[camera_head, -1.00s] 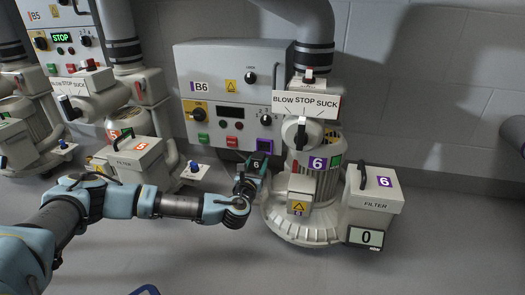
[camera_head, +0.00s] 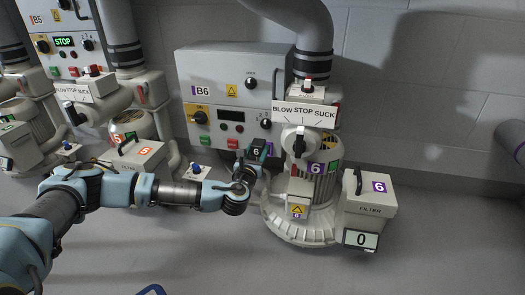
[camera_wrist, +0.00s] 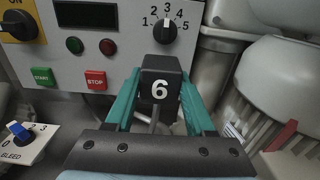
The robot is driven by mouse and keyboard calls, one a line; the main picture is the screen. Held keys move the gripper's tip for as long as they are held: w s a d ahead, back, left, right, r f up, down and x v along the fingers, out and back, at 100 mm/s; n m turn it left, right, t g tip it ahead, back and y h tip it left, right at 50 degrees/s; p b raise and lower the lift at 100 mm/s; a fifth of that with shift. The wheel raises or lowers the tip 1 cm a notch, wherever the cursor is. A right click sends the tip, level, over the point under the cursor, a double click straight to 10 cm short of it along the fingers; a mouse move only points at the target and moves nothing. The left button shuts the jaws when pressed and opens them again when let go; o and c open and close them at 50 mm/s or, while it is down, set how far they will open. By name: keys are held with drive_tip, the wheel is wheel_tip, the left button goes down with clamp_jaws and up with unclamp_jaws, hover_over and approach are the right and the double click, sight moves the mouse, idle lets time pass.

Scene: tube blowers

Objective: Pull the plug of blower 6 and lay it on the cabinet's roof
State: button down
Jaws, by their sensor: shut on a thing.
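My gripper (camera_head: 254,156) is shut on the black plug (camera_head: 257,150) marked 6, in front of the lower right of the B6 cabinet (camera_head: 215,68). In the wrist view the plug (camera_wrist: 160,85) sits between two teal fingers, with its 6 facing the camera and a grey cable (camera_wrist: 155,122) below it. The socket is hidden behind the plug and fingers. A gap between plug and cabinet cannot be judged. The cabinet's roof (camera_head: 235,44) shows as a narrow top edge and looks bare. Blower 6 (camera_head: 318,190) stands right of the cabinet.
The thick pipe (camera_head: 313,40) and lever sign (camera_head: 304,114) of blower 6 stand close right of the cabinet. A filter box (camera_head: 370,205) with a display reading 0 is farther right. Blower 5's filter box (camera_head: 140,155) is left. The cabinet display (camera_wrist: 87,14) is dark.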

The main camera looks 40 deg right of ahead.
wheel_tip(320, 180, up, 35)
drive_tip(key=p, duration=2.3)
idle(1.6)
drive_tip(key=shift+f, duration=0.1)
drive_tip(key=w+a+b, duration=0.1)
drive_tip(key=w+a, duration=0.5)
drive_tip(key=w, duration=0.3)
drive_tip(key=w+a+b, duration=0.2)
drive_tip(key=w+a, duration=0.3)
drive_tip(key=w, duration=0.4)
drive_tip(key=shift+w+a+b, duration=0.25)
drive_tip(key=shift+a+b, duration=0.05)
drive_tip(key=shift+a, duration=0.1)
idle(2.0)
